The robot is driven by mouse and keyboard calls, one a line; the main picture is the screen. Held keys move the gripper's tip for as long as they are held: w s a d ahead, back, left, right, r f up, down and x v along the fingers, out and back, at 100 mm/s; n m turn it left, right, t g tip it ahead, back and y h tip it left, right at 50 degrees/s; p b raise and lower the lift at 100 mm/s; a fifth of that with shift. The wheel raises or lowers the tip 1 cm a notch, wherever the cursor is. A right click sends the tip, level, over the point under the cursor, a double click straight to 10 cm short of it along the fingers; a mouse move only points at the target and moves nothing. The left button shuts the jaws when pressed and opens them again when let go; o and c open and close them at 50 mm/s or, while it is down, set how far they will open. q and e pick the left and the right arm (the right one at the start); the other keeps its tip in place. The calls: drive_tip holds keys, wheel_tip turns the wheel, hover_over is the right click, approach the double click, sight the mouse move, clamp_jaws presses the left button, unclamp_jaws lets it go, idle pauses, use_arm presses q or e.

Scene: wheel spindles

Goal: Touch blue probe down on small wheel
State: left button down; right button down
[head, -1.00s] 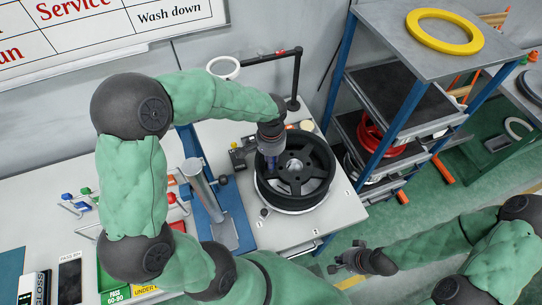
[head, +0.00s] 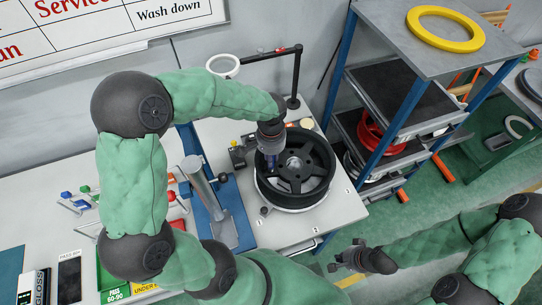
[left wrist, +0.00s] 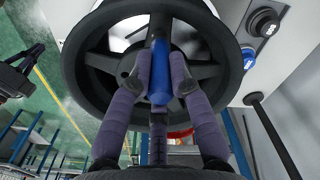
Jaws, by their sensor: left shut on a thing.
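A black spoked wheel (head: 318,188) lies flat on a pale round base on the bench. It is the only wheel I see on this bench; it also fills much of the left wrist view (left wrist: 73,60). My left gripper (head: 272,158) reaches over the wheel's left part, pointing down. Its purple fingers are shut on the blue probe (left wrist: 159,72), which stands out between the fingertips toward the wheel's spokes and hub. I cannot tell whether the probe's tip touches the wheel. My right gripper (head: 348,260) is open and empty, low over the floor in front of the bench.
A black lamp post (head: 296,75) with a white ring stands behind the wheel. A metal cylinder on a blue stand (head: 200,190) is to the left. A shelf rack (head: 385,105) with a yellow ring (head: 445,14) on top is at the right.

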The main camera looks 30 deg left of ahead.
use_arm(q)
drive_tip(key=shift+s+f+b, duration=0.1)
drive_tip(key=shift+f+b, duration=0.3)
drive_tip(key=shift+f, duration=0.05)
idle(1.4)
drive_tip(key=shift+r+p, duration=2.5)
drive_tip(key=shift+r, duration=1.05)
